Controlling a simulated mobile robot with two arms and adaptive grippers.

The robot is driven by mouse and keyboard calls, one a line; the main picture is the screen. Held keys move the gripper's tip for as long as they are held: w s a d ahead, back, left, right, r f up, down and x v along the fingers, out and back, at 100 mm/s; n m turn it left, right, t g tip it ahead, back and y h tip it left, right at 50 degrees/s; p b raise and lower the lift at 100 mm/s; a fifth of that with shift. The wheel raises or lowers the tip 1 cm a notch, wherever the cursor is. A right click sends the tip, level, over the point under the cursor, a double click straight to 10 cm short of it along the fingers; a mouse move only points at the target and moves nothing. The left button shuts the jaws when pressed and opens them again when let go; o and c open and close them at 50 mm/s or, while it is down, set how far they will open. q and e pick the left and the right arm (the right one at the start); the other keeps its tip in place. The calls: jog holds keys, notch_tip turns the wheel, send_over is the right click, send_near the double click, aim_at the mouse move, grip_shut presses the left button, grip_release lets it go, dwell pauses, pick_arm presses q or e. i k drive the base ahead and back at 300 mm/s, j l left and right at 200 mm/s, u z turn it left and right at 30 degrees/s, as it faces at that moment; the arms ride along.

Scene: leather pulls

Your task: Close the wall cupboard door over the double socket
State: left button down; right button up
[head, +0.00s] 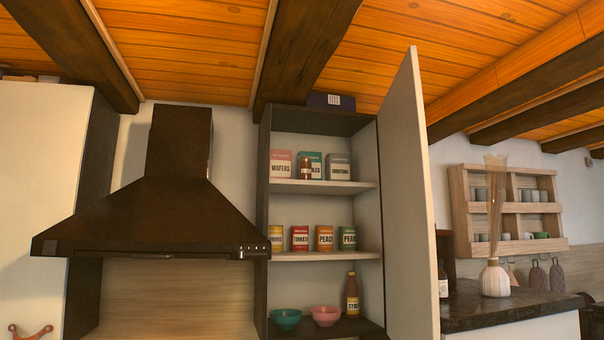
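The wall cupboard (264,200) is in the middle of the head view, right of the dark range hood. Its door (408,200) is hinged at the right side and stands wide open, swung out toward me. Three shelves show inside. Boxes (338,167) stand on the top shelf, tins (324,238) on the middle one, and two bowls (326,316) with a bottle (352,296) on the bottom one. The double socket is not in view. Neither of my grippers is in view.
The dark range hood (160,215) juts out to the left of the cupboard. Right of the door, a dark counter (500,308) holds a vase (495,278) with dried stems. A wooden wall rack (507,209) hangs behind it. Dark beams cross the ceiling above.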

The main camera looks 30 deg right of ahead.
aim_at(413, 308)
jog(key=k+l+z, duration=0.1)
jog(key=l, duration=0.55)
jog(key=k+l+z, duration=0.15)
jog(key=l, duration=0.45)
jog(key=k+l+z, duration=0.1)
jog(key=l, duration=0.55)
jog(key=k+l+z, duration=0.15)
jog(key=l, duration=0.55)
